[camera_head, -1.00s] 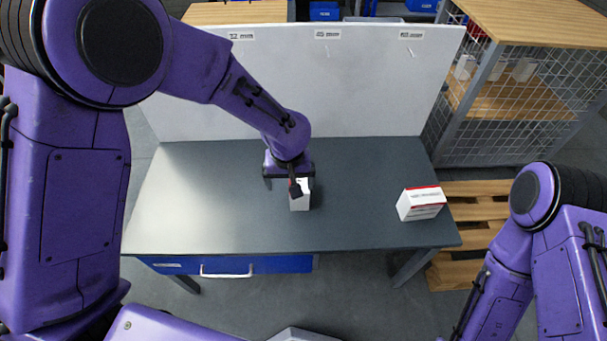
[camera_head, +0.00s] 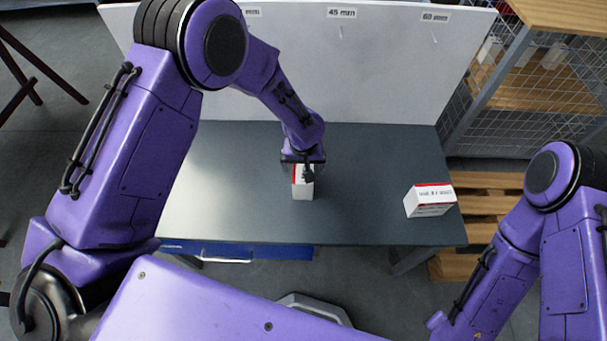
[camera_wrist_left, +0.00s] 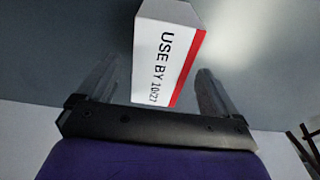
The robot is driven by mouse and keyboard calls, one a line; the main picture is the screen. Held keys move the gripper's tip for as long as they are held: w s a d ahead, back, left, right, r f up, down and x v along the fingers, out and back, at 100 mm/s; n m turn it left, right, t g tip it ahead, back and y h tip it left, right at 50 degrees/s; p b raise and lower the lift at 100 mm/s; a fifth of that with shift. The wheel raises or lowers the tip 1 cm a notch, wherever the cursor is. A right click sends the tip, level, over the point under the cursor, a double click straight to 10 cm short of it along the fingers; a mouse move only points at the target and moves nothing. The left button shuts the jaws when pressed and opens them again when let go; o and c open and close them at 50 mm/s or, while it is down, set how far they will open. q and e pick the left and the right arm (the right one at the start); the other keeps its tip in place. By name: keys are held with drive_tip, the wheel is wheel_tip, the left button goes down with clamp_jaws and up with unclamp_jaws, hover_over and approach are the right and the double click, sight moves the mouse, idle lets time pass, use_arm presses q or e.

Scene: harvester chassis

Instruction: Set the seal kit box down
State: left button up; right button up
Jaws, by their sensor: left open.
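A white box with a red edge (camera_head: 303,187) stands on the grey workbench (camera_head: 350,215) near its middle. In the left wrist view the same box (camera_wrist_left: 165,50) reads "USE BY 10/27". My left gripper (camera_head: 302,168) is over it, with its fingers (camera_wrist_left: 160,85) open on either side of the box. The gripper and wrist hide part of the box in the head view. No "seal kit" wording is legible on it. My right arm shows at the lower right, but its gripper is out of view.
A second white box with a red edge (camera_head: 429,201) stands near the bench's right end. A white back panel (camera_head: 390,80) with size labels stands along the bench's rear. A wire-mesh shelf (camera_head: 500,115) and a wooden pallet (camera_head: 480,205) are at the right. The bench between the boxes is clear.

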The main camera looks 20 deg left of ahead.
use_arm(q)
drive_tip(key=shift+f, duration=0.15)
drive_tip(key=shift+c, duration=0.3)
clamp_jaws()
